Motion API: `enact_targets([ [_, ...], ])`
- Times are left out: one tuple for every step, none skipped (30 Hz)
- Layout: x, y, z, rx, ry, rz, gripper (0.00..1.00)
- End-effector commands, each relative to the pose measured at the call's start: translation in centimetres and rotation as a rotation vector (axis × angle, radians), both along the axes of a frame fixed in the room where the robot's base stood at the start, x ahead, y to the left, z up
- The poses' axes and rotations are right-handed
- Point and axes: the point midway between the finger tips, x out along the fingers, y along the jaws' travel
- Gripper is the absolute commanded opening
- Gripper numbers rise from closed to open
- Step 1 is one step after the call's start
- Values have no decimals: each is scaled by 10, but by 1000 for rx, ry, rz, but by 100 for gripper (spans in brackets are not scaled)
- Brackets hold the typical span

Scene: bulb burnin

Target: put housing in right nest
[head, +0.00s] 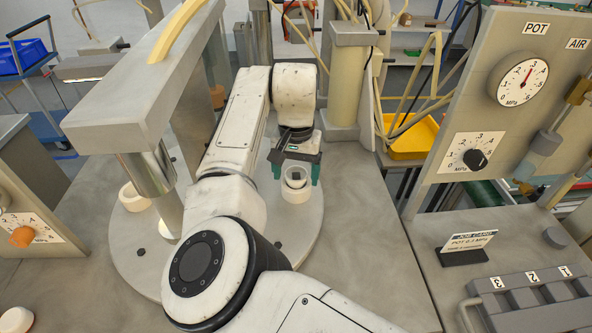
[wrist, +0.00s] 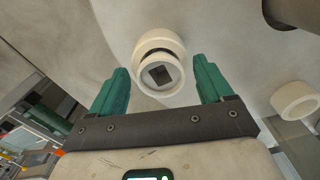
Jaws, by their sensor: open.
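The housing (head: 297,174) is a small pale cup with a dark square opening. It stands in or just over a white ring-shaped nest (head: 297,194) on the right side of the round plate (head: 304,222). I cannot tell how deep it sits. In the wrist view the housing (wrist: 158,80) shows in front of the nest rim (wrist: 160,38), with a dark gap between them. My gripper (head: 296,171) is open, with one green finger on each side of the housing. In the wrist view my gripper (wrist: 162,68) shows gaps beside the housing. Another white nest (head: 133,198) is on the plate's left side, empty as far as I see.
A grey press frame with a steel column (head: 150,180) stands left of my arm. A pale post (head: 348,85) stands behind the plate. A gauge panel (head: 500,100), a job card (head: 468,243) and a grey numbered block (head: 530,295) are on the right. The table right of the plate is clear.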

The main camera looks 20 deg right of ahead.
Motion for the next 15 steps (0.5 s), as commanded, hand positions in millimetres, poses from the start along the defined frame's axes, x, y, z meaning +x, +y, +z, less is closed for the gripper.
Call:
enact_targets([
  [0,0,1,0,0,0,80],
  [0,0,1,1,-1,0,80],
  [0,0,3,2,-1,0,80],
  [0,0,4,1,-2,0,80],
  [0,0,7,0,-1,0,80],
  [0,0,12,1,-1,0,80],
  [1,0,16,0,-2,0,80],
  [1,0,21,-1,-3,0,80],
  [0,-1,28,0,-2,-1,80],
  [1,-1,34,-1,-3,-1,80],
  [1,-1,41,-1,-3,-1,80],
  [1,-1,49,-1,-4,-1,80],
  [1,-1,56,-1,-3,-1,80],
  [1,-1,62,-1,-3,-1,80],
  [1,-1,70,-2,-2,-1,80],
])
